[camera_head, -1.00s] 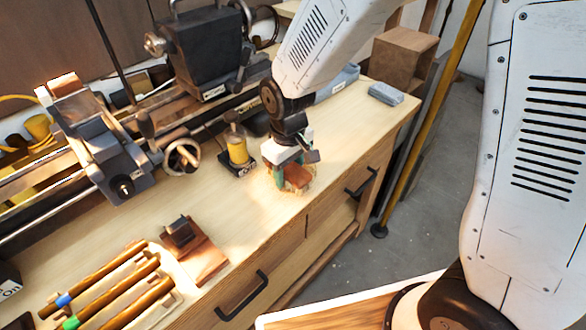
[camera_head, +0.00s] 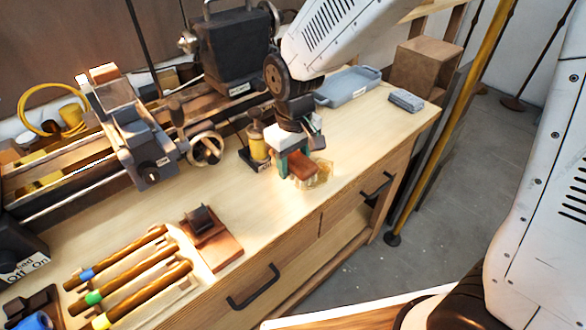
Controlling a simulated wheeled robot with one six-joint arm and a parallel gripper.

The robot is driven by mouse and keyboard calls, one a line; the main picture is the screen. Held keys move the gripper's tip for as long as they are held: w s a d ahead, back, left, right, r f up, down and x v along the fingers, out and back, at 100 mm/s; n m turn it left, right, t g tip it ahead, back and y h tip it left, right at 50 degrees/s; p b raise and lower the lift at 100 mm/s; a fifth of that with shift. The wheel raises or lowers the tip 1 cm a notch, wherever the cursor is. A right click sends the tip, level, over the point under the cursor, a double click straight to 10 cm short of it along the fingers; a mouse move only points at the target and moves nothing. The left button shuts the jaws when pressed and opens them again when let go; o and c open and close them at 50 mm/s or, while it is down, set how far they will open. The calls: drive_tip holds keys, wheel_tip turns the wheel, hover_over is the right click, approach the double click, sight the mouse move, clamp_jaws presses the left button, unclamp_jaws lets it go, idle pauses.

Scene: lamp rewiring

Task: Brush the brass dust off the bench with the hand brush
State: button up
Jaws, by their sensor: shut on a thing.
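My gripper (camera_head: 293,164) has teal fingers and points down over the front part of the bench (camera_head: 252,205), shut on the hand brush (camera_head: 304,170). The brush shows as a reddish-brown block at the fingers, close to the bench top; its bristles are mostly hidden, and I cannot tell whether they touch the wood. The brass dust (camera_head: 321,174) is a pale golden patch just right of the brush, near the bench's front edge. Part of the patch may be hidden behind the brush.
A yellow bottle (camera_head: 257,146) on a dark base stands close left of my gripper. The lathe (camera_head: 137,140) runs along the back. A blue-grey tray (camera_head: 348,86) and grey block (camera_head: 406,100) lie right. A wooden fixture (camera_head: 213,247) and brass rods (camera_head: 130,275) lie front left.

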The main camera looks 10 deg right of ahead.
drive_tip(key=shift+r, duration=1.3)
